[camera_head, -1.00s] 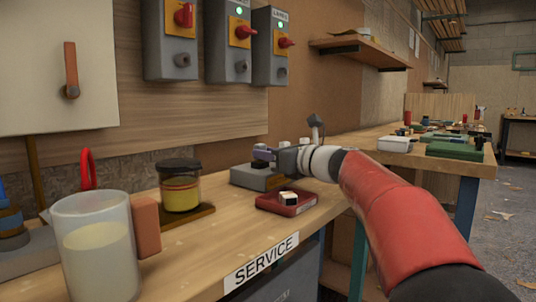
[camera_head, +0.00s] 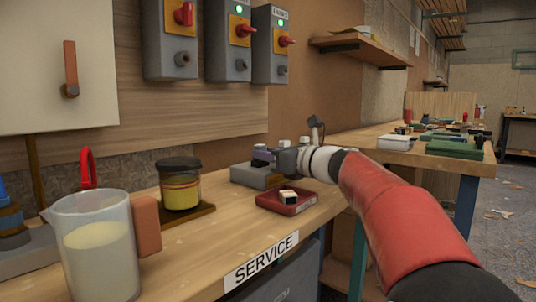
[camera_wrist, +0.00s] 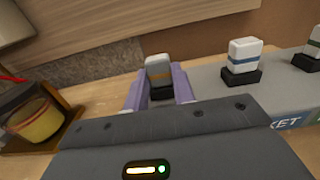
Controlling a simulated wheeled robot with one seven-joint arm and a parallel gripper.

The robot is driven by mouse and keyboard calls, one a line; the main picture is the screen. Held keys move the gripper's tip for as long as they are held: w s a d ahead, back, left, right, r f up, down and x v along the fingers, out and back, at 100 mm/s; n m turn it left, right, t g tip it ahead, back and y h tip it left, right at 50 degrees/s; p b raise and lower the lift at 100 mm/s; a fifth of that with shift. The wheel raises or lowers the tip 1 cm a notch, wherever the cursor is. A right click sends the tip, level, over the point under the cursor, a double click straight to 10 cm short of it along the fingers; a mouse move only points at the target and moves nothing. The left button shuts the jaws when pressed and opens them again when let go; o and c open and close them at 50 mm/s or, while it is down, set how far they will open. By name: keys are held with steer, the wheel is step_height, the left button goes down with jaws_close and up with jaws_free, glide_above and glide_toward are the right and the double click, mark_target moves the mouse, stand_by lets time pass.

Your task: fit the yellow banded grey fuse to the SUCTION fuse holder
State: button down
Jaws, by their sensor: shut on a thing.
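The grey fuse (camera_wrist: 159,68) with a yellow-orange band stands upright between the purple fingers of my gripper (camera_wrist: 159,88) in the wrist view. My gripper is shut on it. A black holder base shows at its lower end; I cannot tell whether the fuse is fully seated. The grey holder block (camera_wrist: 212,88) runs to the right. In the head view my gripper (camera_head: 265,155) is at the left part of this block (camera_head: 247,176), and the fuse is hard to make out. No SUCTION label is readable; my gripper hides the block's front left.
A blue-banded fuse (camera_wrist: 242,55) and a green-banded fuse (camera_wrist: 314,45) stand in black holders to the right. A red tray (camera_head: 287,203) with a pale and black piece lies in front. A yellow-filled jar (camera_head: 180,187) and a jug (camera_head: 95,245) stand left.

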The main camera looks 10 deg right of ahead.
steer(key=shift+f, duration=0.2)
steer(key=c, duration=1.1)
jaws_free()
steer(key=shift+b+v, duration=0.55)
steer(key=shift+v, duration=2.45)
